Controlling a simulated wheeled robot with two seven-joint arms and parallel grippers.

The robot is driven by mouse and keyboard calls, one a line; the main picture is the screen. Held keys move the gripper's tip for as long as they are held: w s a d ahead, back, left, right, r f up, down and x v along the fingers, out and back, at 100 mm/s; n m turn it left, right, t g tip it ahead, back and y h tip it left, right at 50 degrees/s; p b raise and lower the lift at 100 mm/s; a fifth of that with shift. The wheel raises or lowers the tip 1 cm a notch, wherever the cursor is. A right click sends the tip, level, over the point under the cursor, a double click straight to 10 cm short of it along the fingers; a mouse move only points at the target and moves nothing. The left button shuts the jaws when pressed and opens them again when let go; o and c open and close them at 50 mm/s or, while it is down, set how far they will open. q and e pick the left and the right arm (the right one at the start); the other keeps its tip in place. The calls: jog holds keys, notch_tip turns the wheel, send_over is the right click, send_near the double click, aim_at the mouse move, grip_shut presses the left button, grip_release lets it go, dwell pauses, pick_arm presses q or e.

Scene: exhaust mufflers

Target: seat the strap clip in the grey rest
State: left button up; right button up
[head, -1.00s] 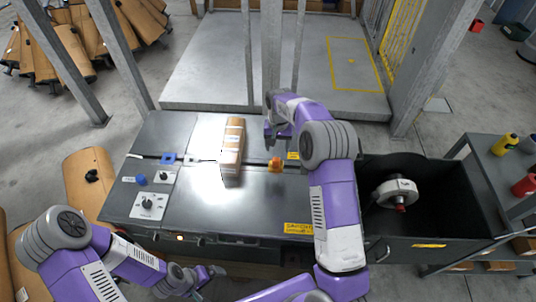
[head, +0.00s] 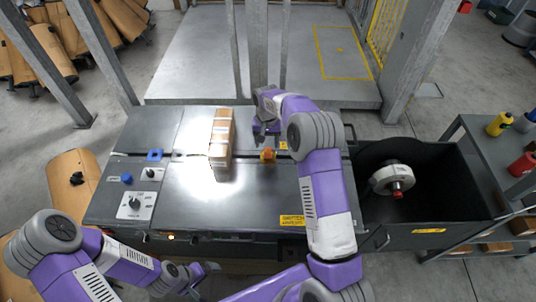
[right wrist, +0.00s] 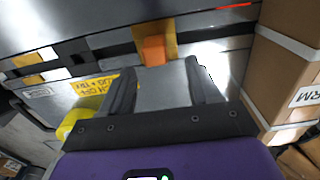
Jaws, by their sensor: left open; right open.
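A small orange block (head: 267,155), which may be the strap clip, sits on the dark machine top just right of the carton. In the right wrist view the orange block (right wrist: 153,50) stands against a yellow-orange plate. My right gripper (head: 264,134) is open and empty, above the far side of the block. In the right wrist view its fingertips (right wrist: 157,68) point at the block, which shows just beyond the gap between them. My left gripper (head: 208,276) is open and empty, low in front of the machine. I cannot make out the grey rest for certain.
A strapped brown carton (head: 221,150) stands on the machine top (head: 250,200), close to the right gripper; it fills the right of the wrist view. A control panel (head: 136,204) is at left. A dark bin with a white reel (head: 388,178) is at right. The front top is clear.

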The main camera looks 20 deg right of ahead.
aim_at(268, 149)
jog(key=shift+r, duration=0.1)
jog(key=f+b, duration=0.1)
jog(key=f, duration=0.1)
jog(key=s+f+b, duration=0.1)
jog(key=f, duration=0.1)
jog(key=shift+s+f, duration=0.1)
jog(key=shift+f, duration=0.6)
jog(key=shift+r, duration=0.1)
jog(key=c, duration=1.1)
notch_tip(268, 149, up, 10)
jog(key=p, duration=0.3)
